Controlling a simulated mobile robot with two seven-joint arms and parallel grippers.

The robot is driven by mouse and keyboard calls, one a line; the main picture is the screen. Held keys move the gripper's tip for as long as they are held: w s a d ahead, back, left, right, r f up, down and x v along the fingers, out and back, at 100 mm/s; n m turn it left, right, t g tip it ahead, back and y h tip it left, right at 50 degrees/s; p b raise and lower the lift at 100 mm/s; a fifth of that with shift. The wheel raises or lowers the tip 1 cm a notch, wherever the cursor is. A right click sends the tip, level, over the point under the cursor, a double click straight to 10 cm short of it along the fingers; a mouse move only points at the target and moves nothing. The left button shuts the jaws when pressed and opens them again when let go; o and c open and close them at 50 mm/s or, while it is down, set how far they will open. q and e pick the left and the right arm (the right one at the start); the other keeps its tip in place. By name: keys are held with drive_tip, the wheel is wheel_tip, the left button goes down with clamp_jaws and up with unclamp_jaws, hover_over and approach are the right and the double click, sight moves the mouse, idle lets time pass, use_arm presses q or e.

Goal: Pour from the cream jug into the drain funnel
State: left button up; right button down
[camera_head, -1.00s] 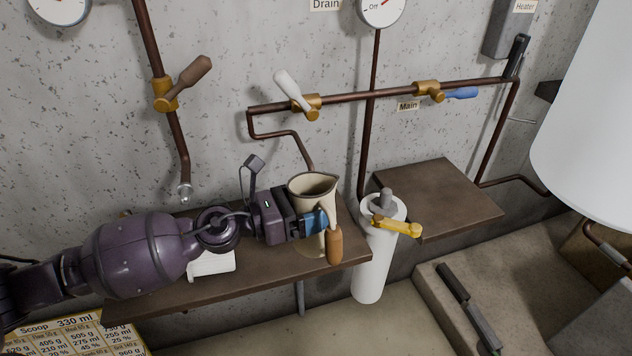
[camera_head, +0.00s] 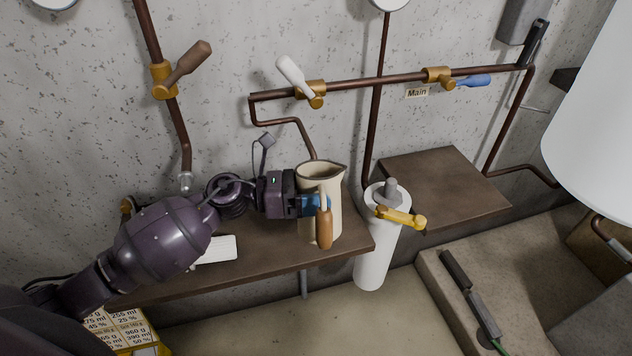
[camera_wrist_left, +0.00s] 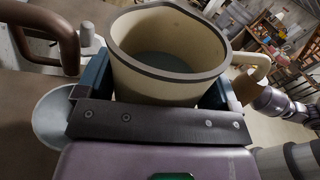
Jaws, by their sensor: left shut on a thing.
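The cream jug (camera_head: 335,212) is a cream-coloured vessel with a dark rim and a brown-gripped handle. My left gripper (camera_head: 314,206) is shut on its side. The jug looks about upright over the right end of the brown shelf; I cannot tell if it touches it. The wrist view looks into the jug (camera_wrist_left: 125,75), with a grey surface low inside that may be liquid. A pale round dish (camera_wrist_left: 52,122), perhaps the drain funnel, shows beside the jug in that view. The jug and gripper hide that spot in the head view. My right gripper is not in view.
The brown shelf (camera_head: 270,262) runs along the wall, with a white block (camera_head: 217,249) behind my left forearm. A white cylinder (camera_head: 374,262) with a yellow lever stands right of the jug. Pipes with valve handles cross the wall. A lower brown shelf (camera_head: 445,185) is bare.

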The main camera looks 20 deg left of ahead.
use_arm(q)
drive_tip(key=f+n, duration=0.1)
drive_tip(key=f, duration=0.1)
drive_tip(key=f+n, duration=0.2)
drive_tip(key=f, duration=0.1)
drive_tip(key=shift+s+d+n, duration=0.15)
drive_tip(key=shift+s+n, duration=0.05)
drive_tip(key=shift+n, duration=0.1)
drive_tip(key=shift+f+b, duration=0.35)
idle(0.4)
drive_tip(key=shift+r, duration=0.15)
idle(0.4)
